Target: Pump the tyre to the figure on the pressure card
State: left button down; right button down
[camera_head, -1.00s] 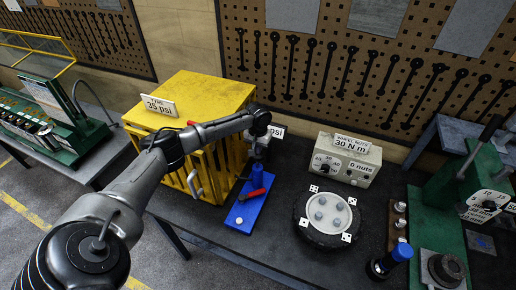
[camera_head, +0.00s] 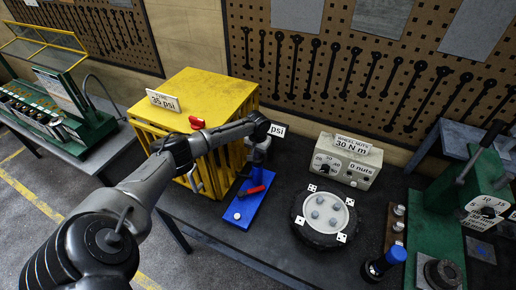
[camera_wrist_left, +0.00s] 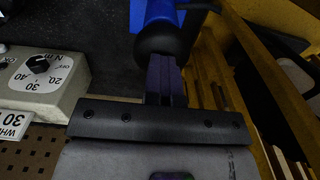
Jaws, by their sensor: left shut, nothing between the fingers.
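The pressure card (camera_head: 163,100) on top of the yellow cage (camera_head: 205,88) reads "TYRE 35 psi". A blue pump base (camera_head: 243,212) with a red pedal or handle (camera_head: 251,190) lies on the bench right of the cage. A gauge sign (camera_head: 276,130) shows "psi"; my left wrist hides its figure. My left gripper (camera_head: 257,158) points down above the pump, shut and empty. In the left wrist view its closed fingers (camera_wrist_left: 165,85) lie close to a dark rounded end (camera_wrist_left: 167,42) below a blue part (camera_wrist_left: 152,14); contact is unclear. No tyre is clearly visible inside the cage.
A wheel (camera_head: 325,215) with nuts lies right of the pump. Behind it stands a dial box (camera_head: 348,160) with a "30 N m" card. A blue-topped tool (camera_head: 385,262) and green press (camera_head: 440,235) stand farther right. Bare bench lies between pump and wheel.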

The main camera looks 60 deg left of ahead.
pick_arm(q)
notch_tip(320, 180, up, 4)
jog(key=p, duration=0.3)
jog(key=shift+p, duration=0.35)
jog(key=shift+r, duration=0.3)
notch_tip(320, 180, up, 9)
jog(key=b, duration=0.2)
jog(key=shift+r, duration=0.2)
